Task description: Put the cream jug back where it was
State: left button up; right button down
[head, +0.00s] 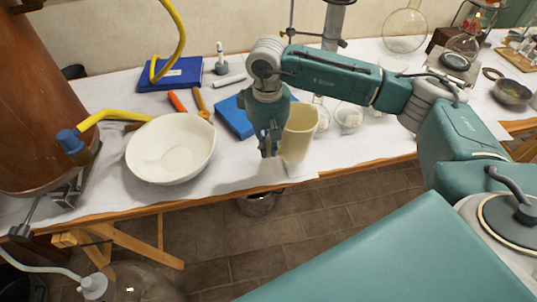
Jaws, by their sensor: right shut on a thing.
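The cream jug (298,134) is a pale yellow-cream vessel near the front edge of the white-covered table (240,172), right of the white bowl. My right gripper (269,150) reaches down at the jug's left side and is shut on it. The fingers hide part of the jug's left side. The jug looks slightly tilted. I cannot tell whether its base touches the table. My left gripper does not show in the head view.
A white bowl (170,148) stands to the left. A blue book (232,117) lies behind the gripper, and another blue book (170,75) lies farther back. Clear glassware (348,116) stands right of the jug. Bare cloth shows between the bowl and the gripper.

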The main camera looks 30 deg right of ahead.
aim_at(268, 155)
jog(key=shift+f, duration=0.65)
notch_tip(268, 155, down, 2)
jog(key=shift+f+p, duration=0.25)
jog(key=shift+p, duration=0.15)
jog(key=shift+f, duration=0.55)
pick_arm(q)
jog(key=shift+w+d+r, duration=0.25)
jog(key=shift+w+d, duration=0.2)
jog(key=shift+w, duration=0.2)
pick_arm(e)
jog(key=c, duration=1.8)
grip_release()
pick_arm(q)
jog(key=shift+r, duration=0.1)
